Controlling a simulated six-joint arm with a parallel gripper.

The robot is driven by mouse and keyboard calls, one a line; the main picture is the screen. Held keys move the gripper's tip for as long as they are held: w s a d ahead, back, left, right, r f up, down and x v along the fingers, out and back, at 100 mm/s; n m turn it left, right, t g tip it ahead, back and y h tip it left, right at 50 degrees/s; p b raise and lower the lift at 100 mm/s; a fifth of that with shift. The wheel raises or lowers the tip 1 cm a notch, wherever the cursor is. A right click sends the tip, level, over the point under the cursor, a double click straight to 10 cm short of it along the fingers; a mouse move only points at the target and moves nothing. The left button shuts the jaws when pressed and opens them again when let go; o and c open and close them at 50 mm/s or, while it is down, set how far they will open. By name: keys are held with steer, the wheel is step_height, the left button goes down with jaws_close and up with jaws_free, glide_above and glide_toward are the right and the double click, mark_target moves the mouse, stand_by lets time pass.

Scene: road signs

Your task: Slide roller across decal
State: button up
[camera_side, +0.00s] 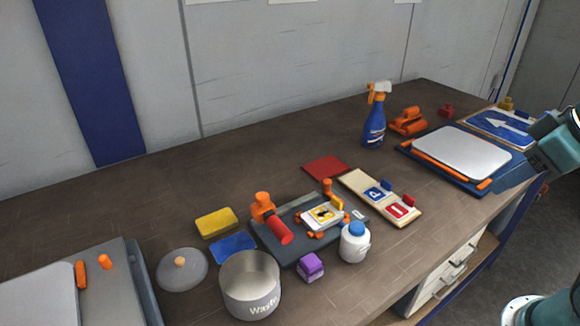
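The roller (280,233) has a red cylinder and an orange handle, and rests on the left part of a dark grey fixture plate (296,251). The decal (323,214), a white piece with a yellow and black picture, lies on the same plate to the right of the roller, with orange clamps around it. The roller is beside the decal, apart from it. My gripper (511,180) is at the right edge by the blue tray, far from the roller. Its fingers are too unclear to show open or shut.
A white bottle (354,244) and a purple block (310,267) stand before the plate. A waste bin (250,290), yellow sponge (216,222) and blue cloth (232,247) are left. A sign holder (376,203), spray bottle (374,120) and blue tray (407,151) are right.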

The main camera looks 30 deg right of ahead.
steer(key=o, duration=0.3)
steer(key=w+a+r+n+g, duration=0.1)
steer(key=w+a+r+n, duration=0.15)
steer(key=w+r, duration=0.55)
steer(key=n+g, duration=0.5)
steer(key=n, duration=0.2)
glide_above(262, 196)
step_height(262, 196, down, 11)
steer(key=shift+m, duration=0.25)
steer(key=shift+f, duration=6.85)
